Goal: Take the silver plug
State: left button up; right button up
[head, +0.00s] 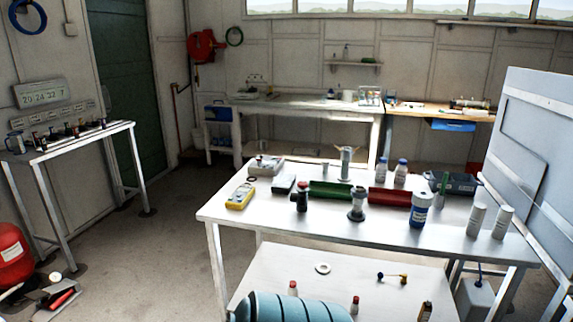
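I cannot tell for certain which thing is the silver plug. A short silver-grey metal piece with a wide foot (357,204) stands upright near the middle of the white table, between a green tray (330,190) and a red tray (388,198). A taller silver-grey cylinder (346,163) stands behind it, near the table's back edge. Either could be the plug. Neither of my grippers shows in the head view, so nothing is seen touching these pieces.
The white table (270,222) also holds a yellow meter (239,196), a dark red-topped piece (301,197), a blue-and-white jar (419,210) and two white cylinders (476,220). A grey panel (530,150) stands at right. Floor at left (150,250) is largely clear.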

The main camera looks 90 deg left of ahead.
aim_at(325, 163)
jog(key=j+u, duration=0.1)
jog(key=u, duration=2.45)
